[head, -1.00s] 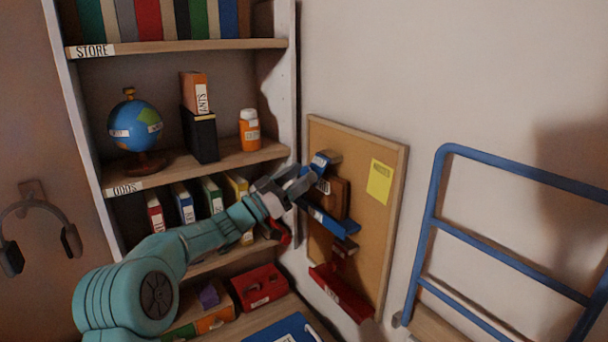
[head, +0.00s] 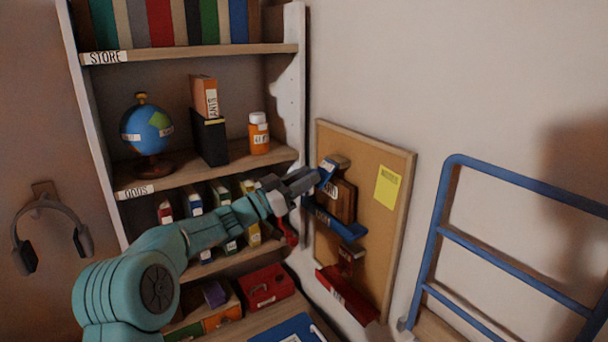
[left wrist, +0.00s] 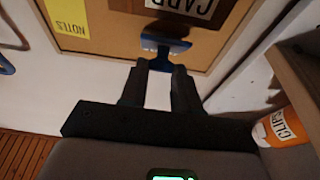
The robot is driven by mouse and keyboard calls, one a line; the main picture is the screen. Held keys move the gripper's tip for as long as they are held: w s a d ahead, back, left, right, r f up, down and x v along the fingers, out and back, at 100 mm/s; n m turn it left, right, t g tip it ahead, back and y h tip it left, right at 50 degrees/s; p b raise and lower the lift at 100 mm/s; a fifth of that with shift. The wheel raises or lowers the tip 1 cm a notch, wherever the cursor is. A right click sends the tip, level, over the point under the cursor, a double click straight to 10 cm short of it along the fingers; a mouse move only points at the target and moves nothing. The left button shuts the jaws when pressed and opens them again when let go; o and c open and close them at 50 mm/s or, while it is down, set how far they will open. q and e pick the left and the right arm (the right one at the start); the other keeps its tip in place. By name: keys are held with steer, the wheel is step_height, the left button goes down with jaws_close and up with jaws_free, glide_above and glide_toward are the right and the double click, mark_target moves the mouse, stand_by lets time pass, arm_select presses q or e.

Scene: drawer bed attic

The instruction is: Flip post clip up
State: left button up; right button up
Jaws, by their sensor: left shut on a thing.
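The left wrist view shows a blue clip tab (left wrist: 165,47) at my fingertips, beside a brown piece with an upside-down "CARD" label (left wrist: 190,6). My left gripper (head: 314,179) reaches in from the left and is shut on this blue tab; its fingers (left wrist: 160,68) hide part of it. I cannot read a "post" label. My right gripper is out of view.
A shelf unit (head: 292,75) stands close to the left of the board, with an orange bottle (head: 259,138) near its edge. A red holder (head: 347,296) sits low on the board. A blue rail (head: 437,240) stands to the right. Wall between is clear.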

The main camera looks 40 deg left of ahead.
arm_select(q)
steer(key=shift+w+r+g+y+p, duration=0.1)
steer(key=shift+r+g+y+p, duration=0.1)
steer(key=shift+r+g+y, duration=0.6)
steer(key=shift+r+g+y+p, duration=0.3)
steer(key=shift+r+g, duration=0.55)
steer(key=shift+g, duration=0.7)
steer(key=shift+w+r+g+y+p, duration=0.15)
steer(key=shift+r+g+y, duration=0.55)
steer(key=shift+g, duration=0.45)
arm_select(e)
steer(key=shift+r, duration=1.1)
arm_select(q)
steer(key=shift+s+d+r, duration=0.1)
steer(key=shift+r, duration=0.05)
steer(key=o, duration=1)
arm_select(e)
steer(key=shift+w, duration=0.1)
